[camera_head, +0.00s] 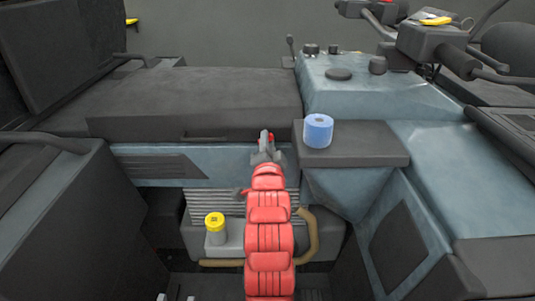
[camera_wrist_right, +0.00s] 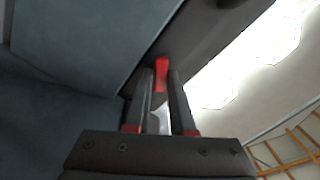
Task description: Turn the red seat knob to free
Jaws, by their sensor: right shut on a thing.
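My right gripper (camera_head: 265,148) reaches forward at the centre of the head view, on the end of my red padded arm. It is at the front edge of the dark seat bench, left of the blue cup. In the right wrist view the two dark fingers (camera_wrist_right: 160,82) are closed around the small red seat knob (camera_wrist_right: 161,70), which shows between their tips. In the head view the gripper largely covers the knob, and its turned position cannot be read. My left gripper is not in view.
A light-blue cylinder (camera_head: 318,131) stands on a dark ledge (camera_head: 375,148) just right of the gripper. A yellow-capped container (camera_head: 215,228) stands lower left of my arm. A blue-grey console (camera_head: 375,97) with dark knobs lies at the back right. The dark bench (camera_head: 200,100) fills the left.

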